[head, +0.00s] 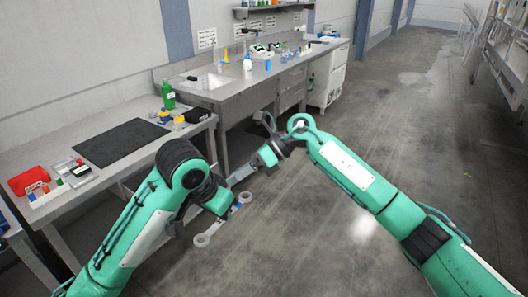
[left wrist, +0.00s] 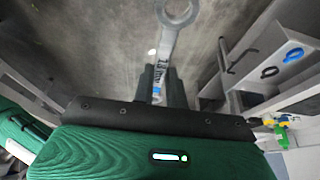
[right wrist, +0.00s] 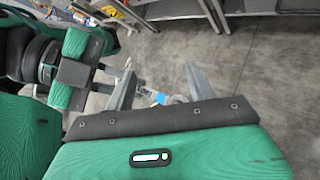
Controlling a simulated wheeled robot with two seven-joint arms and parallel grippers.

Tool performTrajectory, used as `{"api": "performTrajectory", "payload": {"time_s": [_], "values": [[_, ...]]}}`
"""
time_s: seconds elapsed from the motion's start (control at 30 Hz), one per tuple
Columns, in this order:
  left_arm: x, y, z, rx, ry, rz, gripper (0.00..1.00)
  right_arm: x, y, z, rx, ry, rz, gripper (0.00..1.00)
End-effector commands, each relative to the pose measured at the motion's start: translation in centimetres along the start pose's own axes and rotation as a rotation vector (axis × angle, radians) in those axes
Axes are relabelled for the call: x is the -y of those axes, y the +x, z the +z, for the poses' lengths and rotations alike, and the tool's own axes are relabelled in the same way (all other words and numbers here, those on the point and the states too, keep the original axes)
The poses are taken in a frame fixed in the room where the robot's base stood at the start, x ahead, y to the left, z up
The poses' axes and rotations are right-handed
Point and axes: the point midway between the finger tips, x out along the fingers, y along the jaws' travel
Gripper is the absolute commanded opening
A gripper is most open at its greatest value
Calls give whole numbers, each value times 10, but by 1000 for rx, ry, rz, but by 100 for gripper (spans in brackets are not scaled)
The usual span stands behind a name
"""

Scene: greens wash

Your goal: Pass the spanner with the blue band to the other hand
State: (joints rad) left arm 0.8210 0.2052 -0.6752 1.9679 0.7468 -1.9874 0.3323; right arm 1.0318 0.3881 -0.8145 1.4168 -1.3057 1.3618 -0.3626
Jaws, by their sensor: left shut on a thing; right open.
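The spanner (head: 214,230) is a grey metal tool with a ring at each end and a blue band. My left gripper (head: 229,212) is shut on its shaft and holds it above the floor. In the left wrist view one ring of the spanner (left wrist: 177,13) points away from the fingers, and the blue band shows at the jaws (left wrist: 158,88). My right gripper (head: 238,177) is open near the spanner. In the right wrist view the blue band (right wrist: 160,97) and one ring appear between its spread fingers; I cannot tell the exact depth.
A bench at the left carries a black mat (head: 122,142), a red case (head: 29,180) and a green bottle (head: 168,95). A longer metal bench (head: 215,92) with bottles and equipment stands behind. Open concrete floor (head: 330,230) lies below and to the right.

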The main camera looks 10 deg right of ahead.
Motion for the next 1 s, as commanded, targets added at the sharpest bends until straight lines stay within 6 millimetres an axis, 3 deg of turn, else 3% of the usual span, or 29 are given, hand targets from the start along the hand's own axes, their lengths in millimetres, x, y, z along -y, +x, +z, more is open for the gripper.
{"api": "performTrajectory", "payload": {"time_s": [0.1,0.3,0.53,0.73,1.0], "values": [[0,0,0,0,0,0,0,-20,-24,7,-182,-157,-104,55],[0,0,0,0,0,0,0,-39,-61,10,-429,-325,-258,55],[0,0,0,0,0,0,0,-48,-84,12,-562,-397,-351,55],[0,0,0,0,0,0,0,-42,-74,4,-577,-402,-357,55],[0,0,0,0,0,0,0,-20,-33,-18,-574,-401,-355,55]]}}
